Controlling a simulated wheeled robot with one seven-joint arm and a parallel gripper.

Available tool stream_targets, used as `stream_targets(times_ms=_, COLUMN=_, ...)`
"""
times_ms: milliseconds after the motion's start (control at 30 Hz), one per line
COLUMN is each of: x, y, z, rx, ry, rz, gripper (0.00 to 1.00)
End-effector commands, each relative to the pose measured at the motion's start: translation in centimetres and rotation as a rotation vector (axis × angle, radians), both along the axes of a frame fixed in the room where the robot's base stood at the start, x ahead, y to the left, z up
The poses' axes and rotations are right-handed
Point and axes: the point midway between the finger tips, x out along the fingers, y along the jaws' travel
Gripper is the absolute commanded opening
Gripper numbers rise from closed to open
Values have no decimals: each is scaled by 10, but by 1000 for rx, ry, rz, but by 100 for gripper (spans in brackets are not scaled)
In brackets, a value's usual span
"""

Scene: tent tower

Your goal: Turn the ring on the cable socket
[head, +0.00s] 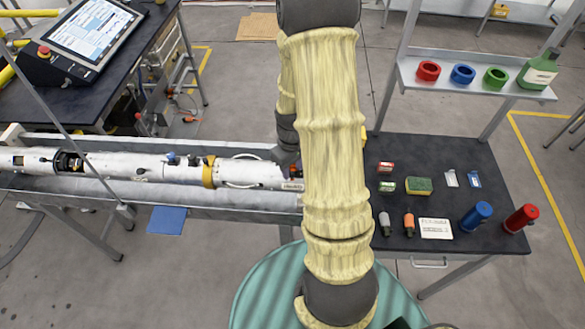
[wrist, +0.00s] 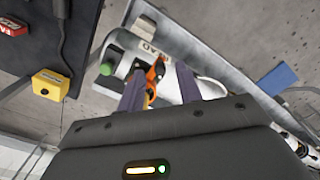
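A long white tube (head: 130,168) lies in a grey metal trough (head: 80,193) in the head view; its right end is behind my arm. In the wrist view, the white tube end (wrist: 203,88) carries an orange part (wrist: 156,72), which may be the ring on the cable socket; the socket itself is not clear. A green knob (wrist: 106,69) shows to its left. My gripper (wrist: 160,76) has its two fingers apart, one on each side of the orange part in the picture. I cannot tell whether they touch it. The head view hides my gripper behind the arm.
A desk with a screen (head: 92,30) stands at the upper left. A yellow box (wrist: 50,84) is at the left in the wrist view.

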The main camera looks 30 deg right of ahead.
Motion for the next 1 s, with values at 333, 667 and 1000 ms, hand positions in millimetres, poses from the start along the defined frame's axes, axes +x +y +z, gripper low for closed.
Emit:
stream_targets(times_ms=333, x=0, y=0, z=-17, rx=0, ry=0, rz=0, gripper=35)
stream_targets(times_ms=667, x=0, y=0, z=-16, rx=0, ry=0, rz=0, gripper=0)
stream_targets(times_ms=1000, x=1, y=1, z=-16, rx=-1, ry=-1, rz=-16, gripper=0)
